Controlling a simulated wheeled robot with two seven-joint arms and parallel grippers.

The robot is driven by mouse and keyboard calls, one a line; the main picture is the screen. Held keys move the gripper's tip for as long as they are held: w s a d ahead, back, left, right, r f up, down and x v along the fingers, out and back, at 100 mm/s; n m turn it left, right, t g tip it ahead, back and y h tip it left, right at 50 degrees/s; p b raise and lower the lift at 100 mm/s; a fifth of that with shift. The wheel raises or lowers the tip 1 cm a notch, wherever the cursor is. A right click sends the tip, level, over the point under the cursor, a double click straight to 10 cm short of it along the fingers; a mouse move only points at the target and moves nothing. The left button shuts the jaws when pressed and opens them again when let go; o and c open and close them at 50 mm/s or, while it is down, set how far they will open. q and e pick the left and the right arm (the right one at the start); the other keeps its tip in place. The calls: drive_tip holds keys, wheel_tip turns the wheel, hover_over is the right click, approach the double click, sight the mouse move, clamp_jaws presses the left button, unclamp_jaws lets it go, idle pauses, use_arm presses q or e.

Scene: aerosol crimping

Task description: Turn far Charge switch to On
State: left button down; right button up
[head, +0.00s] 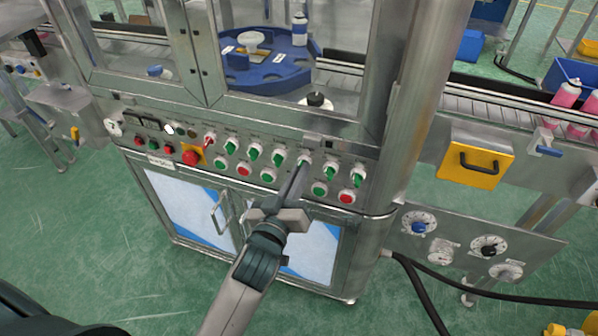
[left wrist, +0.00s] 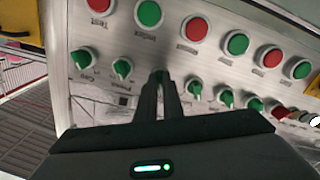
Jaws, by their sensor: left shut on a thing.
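A row of green rotary switches runs across the steel control panel (head: 236,168) of the machine. My left gripper (head: 300,168) reaches up to this row, its fingers shut on one switch knob (head: 305,156), third from the right end. In the left wrist view, the left gripper (left wrist: 163,82) has its fingertips together at a switch in the row, and they hide most of the knob. The knob's angle cannot be told. The small labels are too blurred to say which switch is Charge. The two green switches to the right (head: 331,168) (head: 357,175) stand free. My right gripper is not in view.
Green and red push buttons (head: 319,188) sit just below the switches. A red emergency stop (head: 191,154) is at the panel's left. A red-handled switch (head: 209,140) starts the row. A steel post (head: 409,110) stands close on the right.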

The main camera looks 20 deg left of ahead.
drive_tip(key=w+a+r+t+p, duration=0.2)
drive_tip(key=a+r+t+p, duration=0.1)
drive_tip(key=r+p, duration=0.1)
use_arm(q)
drive_tip(key=shift+m+p, duration=1.6)
drive_tip(key=shift+m, duration=4)
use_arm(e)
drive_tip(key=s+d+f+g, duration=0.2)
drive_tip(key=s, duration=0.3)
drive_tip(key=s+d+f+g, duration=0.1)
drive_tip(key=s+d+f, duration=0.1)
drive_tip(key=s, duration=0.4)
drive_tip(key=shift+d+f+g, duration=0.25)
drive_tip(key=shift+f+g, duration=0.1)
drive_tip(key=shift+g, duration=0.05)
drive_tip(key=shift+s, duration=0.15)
use_arm(q)
drive_tip(key=c, duration=1.9)
unclamp_jaws()
drive_tip(key=shift+s, duration=0.15)
